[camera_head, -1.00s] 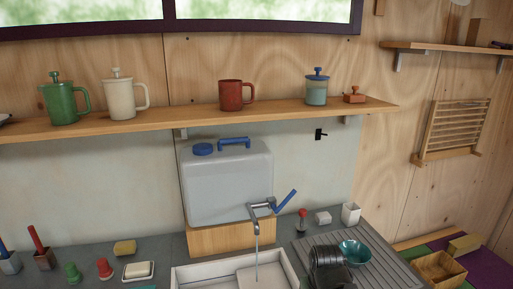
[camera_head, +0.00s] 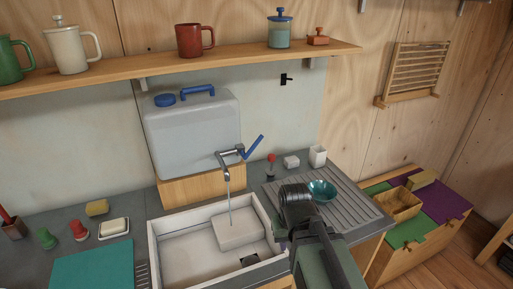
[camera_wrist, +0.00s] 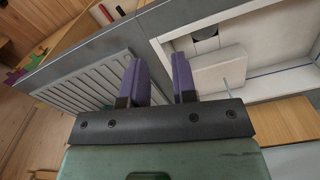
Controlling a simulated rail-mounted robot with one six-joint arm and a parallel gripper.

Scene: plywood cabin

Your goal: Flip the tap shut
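The tap (camera_head: 229,157) sticks out from the front of a translucent water container (camera_head: 193,132) on a wooden block behind the sink. Its blue lever (camera_head: 253,147) slants up to the right. A thin stream of water (camera_head: 229,204) runs from the spout into the sink. My gripper (camera_head: 287,205) is in front of the tap, to its lower right, over the sink's right edge and the drainboard. In the wrist view its two purple fingers (camera_wrist: 159,82) stand apart with nothing between them. The lever does not show in the wrist view.
The white sink (camera_head: 180,262) holds a pale block (camera_head: 238,232). A teal bowl (camera_head: 322,190) sits on the ribbed drainboard (camera_head: 352,207). A red-topped bottle (camera_head: 270,166) and white cups stand right of the tap. A shelf (camera_head: 180,67) with mugs runs above.

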